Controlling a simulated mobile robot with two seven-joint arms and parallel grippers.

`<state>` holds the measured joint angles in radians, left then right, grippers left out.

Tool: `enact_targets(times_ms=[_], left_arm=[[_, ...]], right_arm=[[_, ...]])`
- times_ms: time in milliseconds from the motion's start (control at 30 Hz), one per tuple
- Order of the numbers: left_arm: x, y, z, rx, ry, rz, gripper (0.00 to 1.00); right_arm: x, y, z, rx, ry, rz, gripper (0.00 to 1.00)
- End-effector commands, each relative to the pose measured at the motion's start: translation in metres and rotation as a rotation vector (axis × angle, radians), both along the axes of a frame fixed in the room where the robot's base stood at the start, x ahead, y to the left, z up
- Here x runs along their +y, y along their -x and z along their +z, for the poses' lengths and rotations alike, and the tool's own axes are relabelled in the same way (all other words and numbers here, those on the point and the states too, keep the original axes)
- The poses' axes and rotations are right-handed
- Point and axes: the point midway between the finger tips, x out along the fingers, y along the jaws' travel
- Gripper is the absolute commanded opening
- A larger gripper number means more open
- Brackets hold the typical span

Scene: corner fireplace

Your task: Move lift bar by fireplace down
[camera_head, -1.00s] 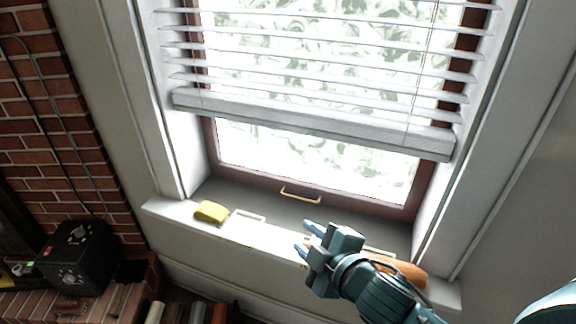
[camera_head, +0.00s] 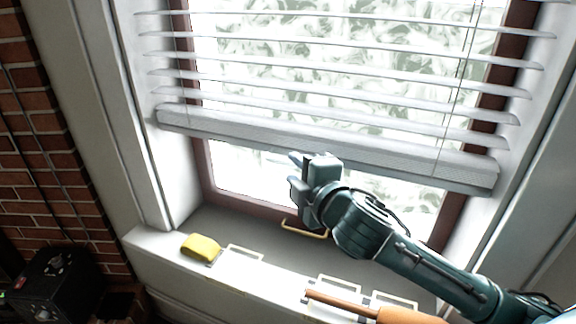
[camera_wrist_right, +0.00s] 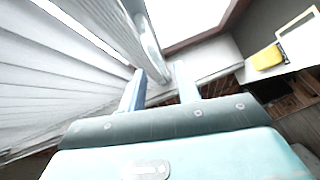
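The lift bar (camera_head: 410,162) is the pale bottom rail of the white window blind. It hangs across the window, partway down, with its left end higher in the picture. My right gripper (camera_head: 294,172) overlaps the middle of the bar's lower edge in the head view, with its fingers pointing left. In the right wrist view the two fingers (camera_wrist_right: 160,88) are apart, and the bar (camera_wrist_right: 146,38) runs down toward the gap between them. I cannot tell whether a finger touches it. My left gripper is not in view.
Below the window is a sill with a yellow block (camera_head: 201,246), an orange handled object (camera_head: 405,316) and several pale frame-like outlines. A brass window handle (camera_head: 303,231) sits behind my right gripper. A black box (camera_head: 58,284) stands by the brick wall (camera_head: 60,165) at left.

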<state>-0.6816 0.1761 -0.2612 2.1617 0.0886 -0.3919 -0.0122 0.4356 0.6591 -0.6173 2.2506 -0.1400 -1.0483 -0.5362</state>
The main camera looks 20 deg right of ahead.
Motion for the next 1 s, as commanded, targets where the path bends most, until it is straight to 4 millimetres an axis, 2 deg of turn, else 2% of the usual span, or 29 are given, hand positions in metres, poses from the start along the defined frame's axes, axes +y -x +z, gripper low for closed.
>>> enact_targets(times_ms=[100,267,633,1000], left_arm=[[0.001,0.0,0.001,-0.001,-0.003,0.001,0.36],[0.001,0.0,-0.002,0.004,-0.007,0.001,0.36],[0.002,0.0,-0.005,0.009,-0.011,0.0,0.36],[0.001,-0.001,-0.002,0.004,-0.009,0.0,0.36]], right_arm=[[0.003,-0.021,-0.002,-0.001,0.0,-0.001,0.33],[0.005,-0.037,-0.005,0.0,0.0,0.0,0.33],[0.006,-0.042,-0.007,0.0,0.0,0.001,0.33],[0.006,-0.042,-0.007,0.0,0.0,0.0,0.03]])
